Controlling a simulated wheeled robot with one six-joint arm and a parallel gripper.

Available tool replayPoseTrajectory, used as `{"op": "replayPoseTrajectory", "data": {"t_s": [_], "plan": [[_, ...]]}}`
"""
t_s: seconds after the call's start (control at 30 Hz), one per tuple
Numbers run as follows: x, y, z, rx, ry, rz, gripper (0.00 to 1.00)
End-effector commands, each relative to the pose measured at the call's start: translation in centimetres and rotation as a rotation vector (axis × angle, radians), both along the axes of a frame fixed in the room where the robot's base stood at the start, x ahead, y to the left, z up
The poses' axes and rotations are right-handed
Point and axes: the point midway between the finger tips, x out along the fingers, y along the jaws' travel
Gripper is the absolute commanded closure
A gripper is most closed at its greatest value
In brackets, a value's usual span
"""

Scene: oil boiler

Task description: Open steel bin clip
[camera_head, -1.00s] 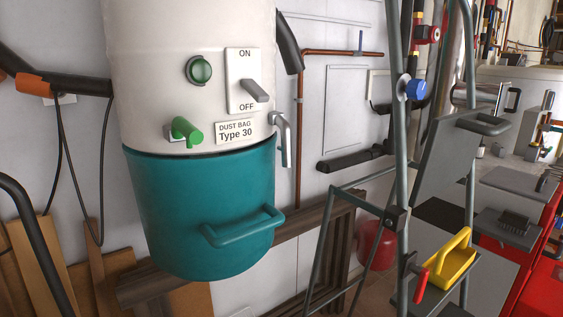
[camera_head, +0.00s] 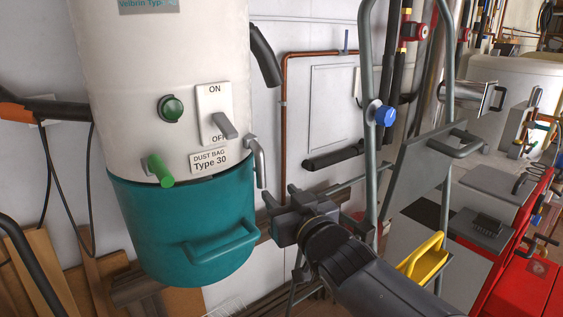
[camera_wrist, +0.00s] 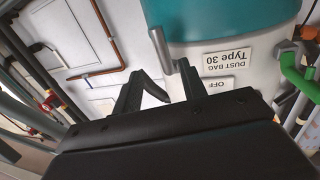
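The steel bin clip (camera_head: 258,160) hangs at the right side of the white cylinder, over the seam with the teal bin (camera_head: 180,225). In the wrist view, which shows the scene upside down, the clip (camera_wrist: 160,48) is a grey bar beside the teal bin, just beyond my fingers. A green clip (camera_head: 160,170) sits at the front left of the seam. My gripper (camera_head: 280,196) is to the right of and below the steel clip in the head view, apart from it. In the wrist view my gripper (camera_wrist: 158,88) has its fingers spread, with nothing between them.
The bin's teal handle (camera_head: 220,248) sticks out to the left of my gripper. A switch lever (camera_head: 225,126) and green button (camera_head: 171,108) are above the clips. A grey ladder (camera_head: 370,150) with a yellow tray (camera_head: 423,262) stands close on the right, behind my arm.

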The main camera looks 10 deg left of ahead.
Motion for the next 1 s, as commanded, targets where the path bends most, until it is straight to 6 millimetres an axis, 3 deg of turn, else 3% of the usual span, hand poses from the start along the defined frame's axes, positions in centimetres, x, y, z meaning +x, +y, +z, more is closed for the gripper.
{"op": "replayPoseTrajectory", "data": {"t_s": [0.17,0.7,1.0], "plan": [[0.7,1.0,0.3,0.007,-0.009,0.010,0.60],[7.1,5.9,0.3,0.006,-0.007,0.007,0.60],[8.4,6.9,0.2,0.005,-0.008,0.007,0.60]]}}
